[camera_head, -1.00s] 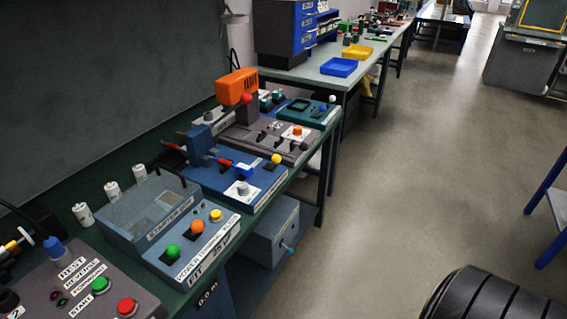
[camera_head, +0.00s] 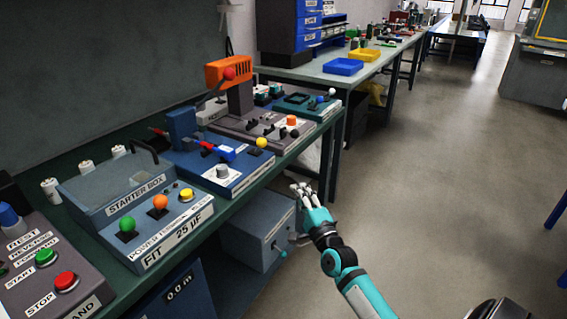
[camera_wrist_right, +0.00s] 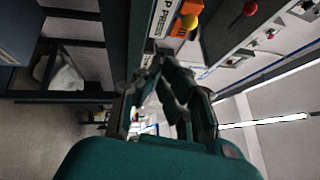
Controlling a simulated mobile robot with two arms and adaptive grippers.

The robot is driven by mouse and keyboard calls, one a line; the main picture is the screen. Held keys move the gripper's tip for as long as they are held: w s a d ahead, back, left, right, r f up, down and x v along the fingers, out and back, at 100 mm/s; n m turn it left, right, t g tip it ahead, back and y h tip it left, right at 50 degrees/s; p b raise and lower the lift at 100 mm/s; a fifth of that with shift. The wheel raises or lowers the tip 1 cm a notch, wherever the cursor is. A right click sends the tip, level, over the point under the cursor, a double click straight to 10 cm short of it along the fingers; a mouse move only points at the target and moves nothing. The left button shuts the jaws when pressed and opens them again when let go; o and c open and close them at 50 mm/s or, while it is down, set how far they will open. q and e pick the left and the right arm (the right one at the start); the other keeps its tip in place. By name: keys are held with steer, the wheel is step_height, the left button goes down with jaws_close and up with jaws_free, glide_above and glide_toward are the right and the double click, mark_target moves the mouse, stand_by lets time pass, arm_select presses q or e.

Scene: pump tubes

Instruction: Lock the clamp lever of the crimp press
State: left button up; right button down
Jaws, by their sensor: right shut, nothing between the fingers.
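My right gripper (camera_head: 301,192) is shut and empty, held in front of the bench edge, right of and below the blue station (camera_head: 210,170). In the wrist view, the shut fingers (camera_wrist_right: 163,68) lie below a white label (camera_wrist_right: 164,20) ending in "P PRESS", beside a yellow ball (camera_wrist_right: 190,22). I cannot tell which lever is the clamp lever. My left gripper is out of view.
The starter box (camera_head: 125,195) with green, orange and yellow controls and a panel with a red stop button (camera_head: 66,281) stand nearer on the bench. A teal station (camera_head: 310,104) stands beyond. A grey box (camera_head: 258,230) sits under the bench.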

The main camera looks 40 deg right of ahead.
mark_target(261, 145)
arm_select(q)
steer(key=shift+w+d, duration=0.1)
arm_select(e)
steer(key=shift+s+d+r+m+t, duration=0.15)
steer(key=shift+r+m+t, duration=0.1)
steer(key=shift+r, duration=0.4)
steer(key=shift+d+r+m+t, duration=0.15)
steer(key=shift+r+m, duration=0.1)
steer(key=shift+r, duration=0.35)
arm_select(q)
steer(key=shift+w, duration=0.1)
arm_select(e)
steer(key=a+x, duration=0.2)
steer(key=x, duration=1.1)
steer(key=shift+a+r, duration=0.15)
steer(key=shift+a, duration=0.2)
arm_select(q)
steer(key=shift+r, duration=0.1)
